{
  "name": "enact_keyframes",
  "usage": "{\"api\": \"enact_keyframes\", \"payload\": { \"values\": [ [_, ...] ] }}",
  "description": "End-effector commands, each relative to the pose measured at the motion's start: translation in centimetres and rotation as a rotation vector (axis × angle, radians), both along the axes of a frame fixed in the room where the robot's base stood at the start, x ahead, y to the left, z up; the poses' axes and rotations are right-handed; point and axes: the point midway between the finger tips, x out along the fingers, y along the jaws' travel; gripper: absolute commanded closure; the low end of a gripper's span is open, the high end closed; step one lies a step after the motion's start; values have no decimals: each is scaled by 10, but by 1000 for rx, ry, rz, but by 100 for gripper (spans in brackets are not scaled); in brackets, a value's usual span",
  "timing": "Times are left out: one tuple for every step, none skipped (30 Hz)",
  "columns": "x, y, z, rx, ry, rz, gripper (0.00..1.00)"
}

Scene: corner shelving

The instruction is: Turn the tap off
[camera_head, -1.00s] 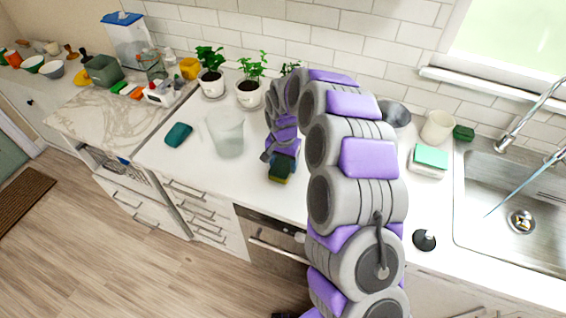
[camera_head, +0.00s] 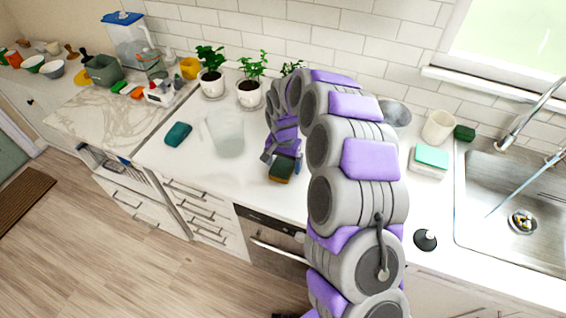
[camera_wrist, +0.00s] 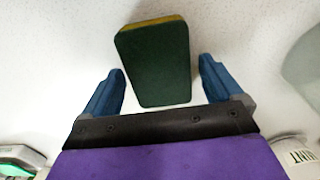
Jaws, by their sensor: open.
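The silver tap (camera_head: 530,114) rises behind the sink at the right edge, partly cut off by the frame. A thin bluish streak (camera_head: 520,190), which looks like running water, slants down into the sink (camera_head: 475,185). My gripper (camera_head: 284,160) is far to the left of the tap, low over the white counter. In the wrist view my gripper (camera_wrist: 160,88) is open, its blue fingers on either side of a dark green and yellow sponge (camera_wrist: 155,62). Gaps show between the sponge and both fingers. The sponge also shows in the head view (camera_head: 281,169).
Potted plants (camera_head: 250,93) stand behind. A metal pot (camera_head: 396,116), a cream cup (camera_head: 438,126) and a sponge holder (camera_head: 429,162) stand between my arm and the sink.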

Motion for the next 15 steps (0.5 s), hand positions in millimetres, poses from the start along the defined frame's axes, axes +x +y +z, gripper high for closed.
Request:
{"api": "enact_keyframes", "payload": {
  "values": [
    [1, 0, 10, 1, -4, -1, 7],
    [1, 0, 16, 1, -5, -1, 7],
    [1, 0, 24, 1, -6, 0, 7],
    [2, -1, 31, 0, -5, 0, 7],
    [2, -3, 38, 0, -5, -1, 7],
    [3, -4, 48, 0, -4, -2, 7],
    [4, -5, 54, -1, -4, -2, 7],
    [4, -5, 61, 0, -4, -2, 7],
    [5, -5, 70, 1, -6, -1, 7],
    [5, -5, 77, 1, -8, 0, 7],
    [5, -5, 84, 1, -9, 0, 7],
    [5, -5, 93, 1, -8, 0, 7],
    [5, -5, 100, 1, -7, -1, 7],
    [4, -5, 106, 1, -6, -1, 7],
    [4, -5, 115, 1, -6, -1, 7]
  ]
}}
